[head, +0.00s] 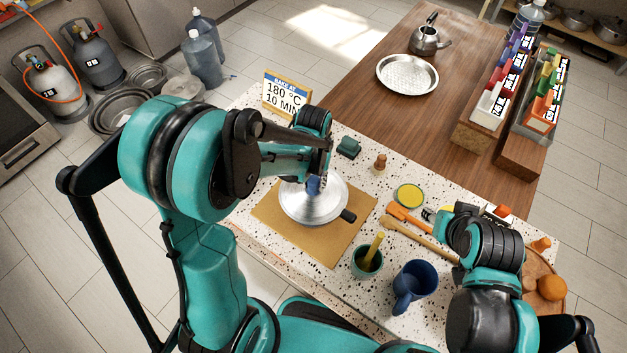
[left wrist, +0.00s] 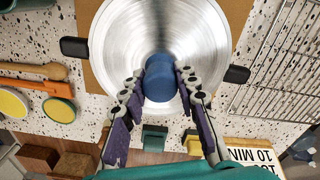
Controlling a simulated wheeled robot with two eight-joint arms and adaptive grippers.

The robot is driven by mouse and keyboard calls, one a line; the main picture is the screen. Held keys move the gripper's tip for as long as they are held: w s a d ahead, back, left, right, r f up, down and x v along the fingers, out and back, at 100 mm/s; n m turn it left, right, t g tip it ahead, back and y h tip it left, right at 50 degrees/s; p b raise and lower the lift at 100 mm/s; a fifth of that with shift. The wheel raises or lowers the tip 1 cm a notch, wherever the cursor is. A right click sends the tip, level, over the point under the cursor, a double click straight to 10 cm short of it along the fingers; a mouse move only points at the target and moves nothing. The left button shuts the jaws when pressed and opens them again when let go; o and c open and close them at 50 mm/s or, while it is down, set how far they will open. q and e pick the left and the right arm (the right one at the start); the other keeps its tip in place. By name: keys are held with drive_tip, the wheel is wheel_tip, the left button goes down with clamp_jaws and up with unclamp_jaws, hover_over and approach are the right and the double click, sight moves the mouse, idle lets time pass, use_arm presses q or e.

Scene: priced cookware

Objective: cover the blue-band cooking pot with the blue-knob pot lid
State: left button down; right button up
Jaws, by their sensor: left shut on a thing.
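The blue-knob pot lid (head: 305,207) is a shiny silver disc with a blue knob (left wrist: 160,80) at its middle. My left gripper (head: 315,183) is shut on the knob from above, with one finger on each side in the left wrist view (left wrist: 160,84). The cooking pot is mostly hidden under the lid. Its black side handles stick out, one at the right in the head view (head: 348,215) and two in the left wrist view. I cannot tell whether the lid touches the rim. My right gripper (head: 478,215) is at the right, its fingertips unclear.
The pot stands on a tan mat (head: 268,220) on the speckled counter. To its right are a green cup (head: 366,262), a blue mug (head: 413,285), a wooden spoon (head: 420,237) and a yellow disc (head: 408,195). A sign (head: 286,95) stands behind. A wire rack (left wrist: 285,60) lies beside the mat.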

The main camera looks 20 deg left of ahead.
use_arm(q)
drive_tip(key=shift+c, duration=2.1)
unclamp_jaws()
drive_tip(key=shift+r, duration=0.1)
wheel_tip(320, 180, up, 12)
drive_tip(key=s+a+f+t+b, duration=0.4)
drive_tip(key=s+f+t+b, duration=0.3)
drive_tip(key=s+f+b, duration=0.3)
drive_tip(key=f+b, duration=0.1)
drive_tip(key=b, duration=0.3)
drive_tip(key=shift+s+a+f, duration=0.15)
drive_tip(key=shift+a+f, duration=0.15)
drive_tip(key=shift+a, duration=0.05)
